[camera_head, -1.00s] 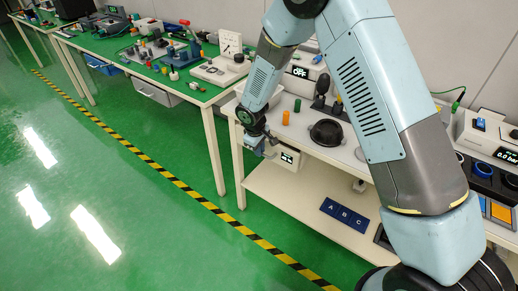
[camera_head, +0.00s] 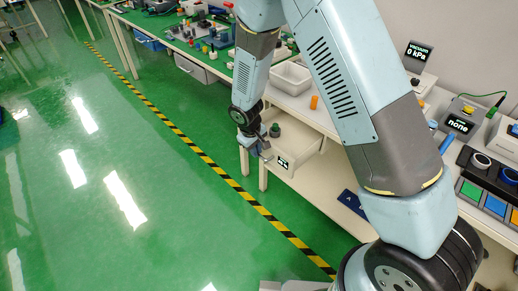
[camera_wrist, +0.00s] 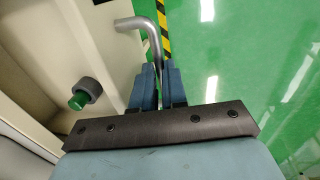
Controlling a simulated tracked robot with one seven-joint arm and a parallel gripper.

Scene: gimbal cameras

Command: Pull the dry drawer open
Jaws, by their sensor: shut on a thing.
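The pale drawer (camera_head: 307,151) under the white bench stands pulled out, with its inside in view and a small display on its front, too small to read surely. A dark grey and green knob-like piece (camera_head: 275,130) is inside it; the piece also shows in the wrist view (camera_wrist: 84,94). My gripper (camera_head: 264,154) is at the drawer's front. In the wrist view my gripper (camera_wrist: 156,72) is shut on the bent metal handle (camera_wrist: 142,24), whose lower end is between the fingers. The drawer wall (camera_wrist: 102,45) is left of the fingers.
The white bench top (camera_head: 295,103) holds a white tray (camera_head: 291,77) and an orange cylinder (camera_head: 314,102). A blue lettered panel (camera_head: 352,203) lies on the lower shelf. Open green floor (camera_head: 150,200) with a striped line (camera_head: 205,157) lies to the left.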

